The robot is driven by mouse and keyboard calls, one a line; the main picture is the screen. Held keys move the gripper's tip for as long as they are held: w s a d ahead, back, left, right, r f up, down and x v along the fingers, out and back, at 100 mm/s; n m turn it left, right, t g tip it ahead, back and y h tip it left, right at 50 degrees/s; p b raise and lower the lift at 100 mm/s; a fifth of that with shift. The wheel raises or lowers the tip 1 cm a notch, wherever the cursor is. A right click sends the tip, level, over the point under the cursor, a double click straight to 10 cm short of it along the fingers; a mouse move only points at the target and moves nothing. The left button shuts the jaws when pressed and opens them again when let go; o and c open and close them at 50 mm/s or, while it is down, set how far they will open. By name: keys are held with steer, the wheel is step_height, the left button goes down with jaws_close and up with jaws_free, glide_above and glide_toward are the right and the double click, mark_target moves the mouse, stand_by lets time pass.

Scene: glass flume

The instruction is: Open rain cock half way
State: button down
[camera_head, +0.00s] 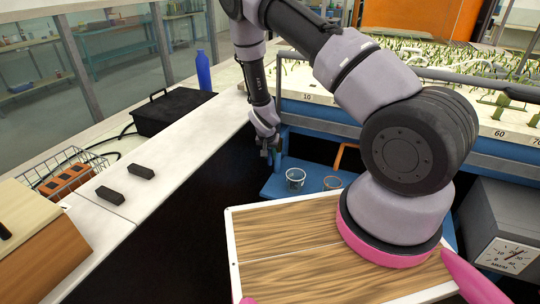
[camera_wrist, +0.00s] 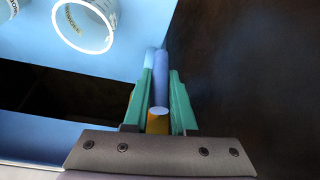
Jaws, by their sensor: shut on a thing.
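My gripper (camera_head: 268,150) is low beside the left end of the flume's blue frame, at the end of my arm. In the wrist view its two green fingers (camera_wrist: 160,80) stand on either side of a blue rod (camera_wrist: 160,92), shut on it. The rod has a pale round end, with a yellow-orange part just below it between the fingers. It looks like the rain cock's lever. The rest of the cock is hidden, and its turn angle cannot be told. In the head view the rod is too small to make out.
A white counter (camera_head: 180,150) runs along the left, with a black box (camera_head: 172,111) and a blue bottle (camera_head: 203,72). A dial box (camera_head: 505,225) is at right.

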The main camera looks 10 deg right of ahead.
stand_by(0.4)
steer(key=shift+s+g+h, duration=0.1)
steer(key=shift+g+h, duration=0.3)
steer(key=shift+h, duration=0.4)
steer(key=shift+s+d+r+n+g+h, duration=0.1)
steer(key=shift+d+n+g+h, duration=0.3)
steer(key=shift+g+h, duration=0.4)
steer(key=shift+a, duration=0.1)
steer(key=c, duration=0.7)
jaws_free()
steer(key=shift+c, duration=0.2)
step_height(320, 180, up, 10)
